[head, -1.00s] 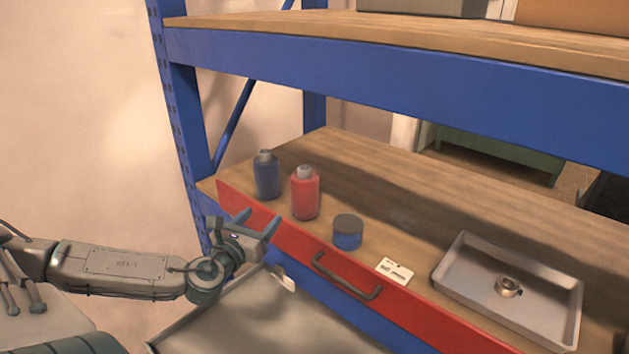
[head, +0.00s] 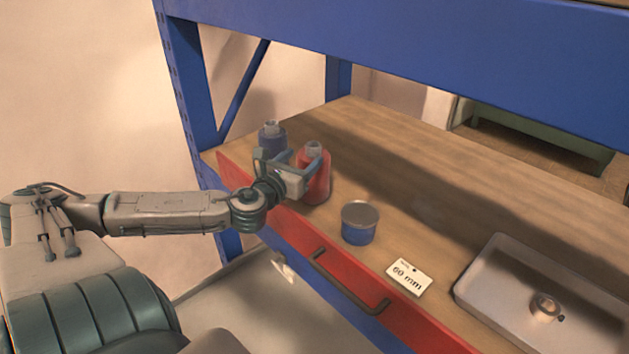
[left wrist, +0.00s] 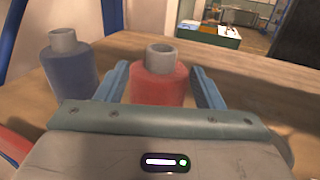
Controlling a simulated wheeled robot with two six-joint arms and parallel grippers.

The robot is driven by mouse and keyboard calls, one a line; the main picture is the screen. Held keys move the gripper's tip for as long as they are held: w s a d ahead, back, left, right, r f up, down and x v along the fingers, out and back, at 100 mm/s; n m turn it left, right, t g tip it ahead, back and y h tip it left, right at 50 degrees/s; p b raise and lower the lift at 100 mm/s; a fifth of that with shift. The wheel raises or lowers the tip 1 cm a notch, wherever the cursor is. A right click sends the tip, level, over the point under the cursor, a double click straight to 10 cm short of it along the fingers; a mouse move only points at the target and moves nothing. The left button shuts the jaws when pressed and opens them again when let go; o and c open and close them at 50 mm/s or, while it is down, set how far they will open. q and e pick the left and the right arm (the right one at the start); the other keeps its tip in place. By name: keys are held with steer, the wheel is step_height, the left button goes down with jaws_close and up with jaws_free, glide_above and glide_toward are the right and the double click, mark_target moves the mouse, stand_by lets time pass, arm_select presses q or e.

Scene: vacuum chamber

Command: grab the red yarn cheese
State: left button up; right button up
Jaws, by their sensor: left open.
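The red yarn cheese (head: 319,181) is a red cylinder with a grey core on top, standing upright on the wooden shelf. In the left wrist view the red yarn cheese (left wrist: 161,82) stands between the two blue fingers of my left gripper (left wrist: 160,88), with the fingers apart on either side of it. In the head view my left gripper (head: 288,165) reaches it from the left and hides part of it. I cannot tell whether a finger touches it. My right gripper does not show.
A blue yarn cheese (head: 272,138) stands close behind and left of the red one; it also shows in the left wrist view (left wrist: 71,72).

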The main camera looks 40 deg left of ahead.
mark_target(308, 151)
arm_select(q)
steer(key=shift+w+a+f, duration=0.1)
steer(key=shift+w, duration=0.45)
steer(key=shift+s+r, duration=0.2)
steer(key=shift+r, duration=0.1)
steer(key=shift+w+r, duration=0.1)
steer(key=x, duration=0.4)
steer(key=shift+p, duration=0.35)
steer(key=shift+w, duration=0.65)
steer(key=shift+c, duration=0.4)
jaws_close()
